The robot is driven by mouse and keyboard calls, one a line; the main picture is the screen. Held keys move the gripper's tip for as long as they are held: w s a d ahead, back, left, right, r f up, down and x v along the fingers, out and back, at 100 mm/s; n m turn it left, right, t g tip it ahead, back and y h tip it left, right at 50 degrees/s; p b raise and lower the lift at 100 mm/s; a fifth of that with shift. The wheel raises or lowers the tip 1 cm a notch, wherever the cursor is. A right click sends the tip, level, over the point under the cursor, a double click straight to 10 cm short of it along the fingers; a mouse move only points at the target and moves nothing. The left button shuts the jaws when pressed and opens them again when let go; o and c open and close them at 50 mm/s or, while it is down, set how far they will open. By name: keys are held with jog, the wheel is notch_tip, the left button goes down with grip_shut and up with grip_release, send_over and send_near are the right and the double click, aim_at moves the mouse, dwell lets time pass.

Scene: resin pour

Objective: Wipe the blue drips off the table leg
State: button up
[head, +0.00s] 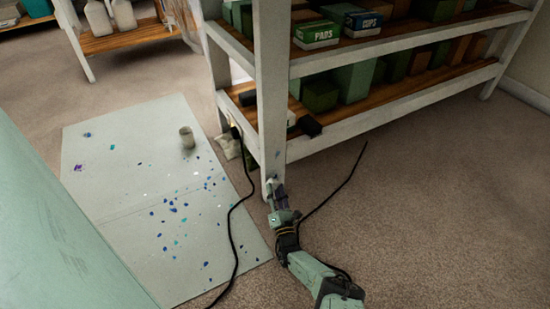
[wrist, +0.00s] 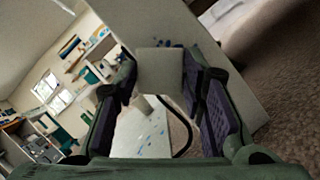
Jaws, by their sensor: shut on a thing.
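The pale table leg (head: 272,120) is the near corner post of the shelving table in the head view. It fills the upper middle and right of the wrist view (wrist: 218,75). Small dark blue drips (wrist: 166,43) show on it just above the held pad. My gripper (head: 275,187) is low down at the foot of this leg. Its fingers are shut on a pale grey-beige pad (wrist: 160,70), which is at or very near the leg's face. I cannot tell whether it touches. The pad hides the part of the leg behind it.
A pale floor sheet (head: 110,200) with blue and purple spots lies left of the leg, with a grey cup (head: 187,137) on it. A black cable (head: 232,220) runs over the sheet and floor. Boxes (head: 316,35) fill the shelves.

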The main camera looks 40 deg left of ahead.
jog(key=shift+w+a+b, duration=0.3)
jog(key=shift+a+b, duration=0.4)
jog(key=shift+a, duration=0.1)
